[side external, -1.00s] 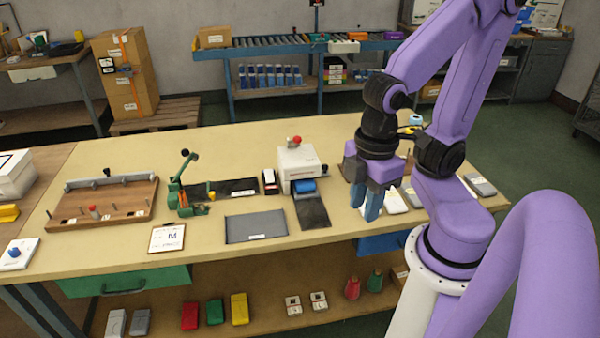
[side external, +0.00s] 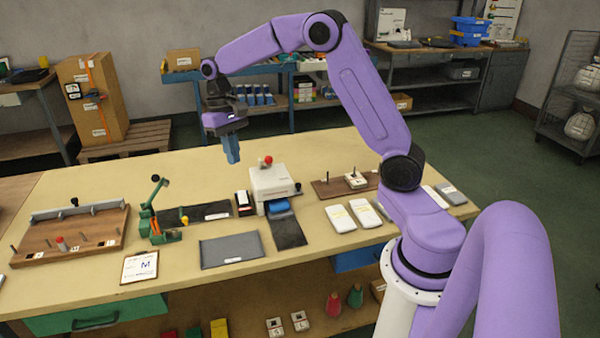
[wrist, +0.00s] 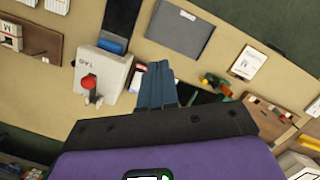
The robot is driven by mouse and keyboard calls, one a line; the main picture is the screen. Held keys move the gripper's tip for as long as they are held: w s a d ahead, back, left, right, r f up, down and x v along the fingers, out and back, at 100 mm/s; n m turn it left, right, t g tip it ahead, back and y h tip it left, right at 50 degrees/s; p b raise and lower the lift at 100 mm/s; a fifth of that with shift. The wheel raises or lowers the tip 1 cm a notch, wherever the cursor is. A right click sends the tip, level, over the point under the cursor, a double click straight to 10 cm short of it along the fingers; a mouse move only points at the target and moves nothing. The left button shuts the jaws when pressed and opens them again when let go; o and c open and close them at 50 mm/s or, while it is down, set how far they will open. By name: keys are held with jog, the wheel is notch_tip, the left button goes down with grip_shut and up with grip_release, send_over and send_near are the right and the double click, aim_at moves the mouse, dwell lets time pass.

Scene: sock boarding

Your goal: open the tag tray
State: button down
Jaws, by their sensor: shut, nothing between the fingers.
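A white machine (side external: 275,187) marked TAG stands on the far middle of the table, with a red knob (side external: 266,161) on top. It also shows left of the fingers in the wrist view (wrist: 103,75). A blue part (side external: 279,206) sits at its front above a dark strip (side external: 289,232). I cannot tell which part is the tag tray. My gripper (side external: 233,160) is shut and empty, raised above the table, left of and higher than the machine. Its blue fingers point down and show together in the wrist view (wrist: 159,64).
A green drawer (side external: 95,314) and a blue drawer (side external: 356,258) are under the tabletop.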

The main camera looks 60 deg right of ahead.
jog(key=w+d+f+m, duration=0.3)
jog(key=w+d, duration=0.1)
jog(key=d, duration=0.5)
jog(key=s+d+f+m+y, duration=0.1)
jog(key=s+d+f+m, duration=0.15)
jog(key=d, duration=0.65)
jog(key=s+d+f+m+y, duration=0.1)
jog(key=d+f+m, duration=0.2)
jog(key=d, duration=0.5)
jog(key=s+d+f+m+y, duration=0.1)
jog(key=s+d+f+m, duration=0.15)
jog(key=d, duration=0.65)
jog(key=shift+m, duration=0.4)
jog(key=x, duration=0.3)
jog(key=w+x, duration=0.1)
jog(key=x, duration=0.5)
jog(key=shift+w+a+f, duration=0.1)
jog(key=shift+a+f, duration=0.05)
jog(key=shift+f, duration=0.3)
jog(key=shift+a+f+t, duration=0.15)
jog(key=shift+a+t, duration=0.1)
jog(key=shift+t, duration=0.05)
jog(key=shift+s+a, duration=0.3)
jog(key=shift+a, duration=0.55)
jog(key=shift+s+a, duration=0.35)
jog(key=shift+a, duration=0.5)
